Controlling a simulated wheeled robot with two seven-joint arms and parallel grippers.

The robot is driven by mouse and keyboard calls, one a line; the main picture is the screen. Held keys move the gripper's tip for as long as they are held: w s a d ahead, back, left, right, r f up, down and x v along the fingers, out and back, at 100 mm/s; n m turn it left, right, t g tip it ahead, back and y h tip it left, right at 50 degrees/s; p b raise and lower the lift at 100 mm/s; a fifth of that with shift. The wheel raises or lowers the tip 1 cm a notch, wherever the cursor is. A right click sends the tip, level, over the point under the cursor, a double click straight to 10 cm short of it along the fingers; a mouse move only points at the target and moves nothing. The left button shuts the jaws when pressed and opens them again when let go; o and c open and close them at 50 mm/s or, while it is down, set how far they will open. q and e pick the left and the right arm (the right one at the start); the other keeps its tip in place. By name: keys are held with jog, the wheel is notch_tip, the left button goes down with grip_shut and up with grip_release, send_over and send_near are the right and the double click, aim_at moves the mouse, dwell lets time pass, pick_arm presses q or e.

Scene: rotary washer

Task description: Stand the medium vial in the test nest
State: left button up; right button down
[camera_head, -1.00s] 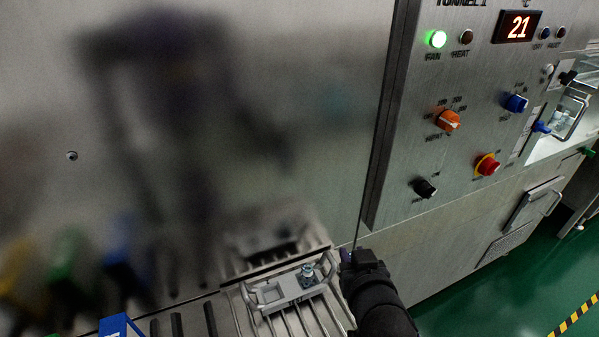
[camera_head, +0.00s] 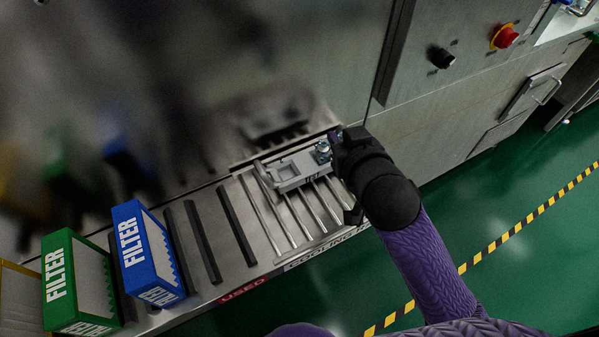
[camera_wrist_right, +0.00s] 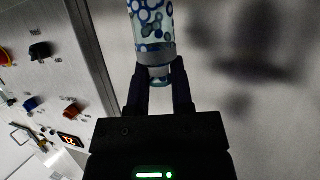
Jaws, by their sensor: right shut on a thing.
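The vial (camera_wrist_right: 152,25) is clear with blue bubble-like rings and a grey band. In the right wrist view my right gripper (camera_wrist_right: 159,88) is shut on it near one end, and its other end runs out of the picture. In the head view my right gripper (camera_head: 341,147) is beside the right end of a light grey fixture (camera_head: 288,171), which I take for the test nest. The fixture has a square recess and a small round metallic fitting (camera_head: 322,151). The held vial is mostly hidden there. My left gripper is not in view.
The fixture lies on a slatted metal shelf (camera_head: 262,232) against the steel machine wall. Blue (camera_head: 143,252) and green (camera_head: 78,284) filter boxes stand at the left. Control knobs (camera_head: 441,57) are at the upper right. Green floor lies beyond the shelf's front edge.

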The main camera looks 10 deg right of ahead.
notch_tip(320, 180, down, 10)
jog(key=b, duration=0.4)
jog(key=shift+d+f, duration=0.15)
jog(key=c, duration=0.5)
grip_release()
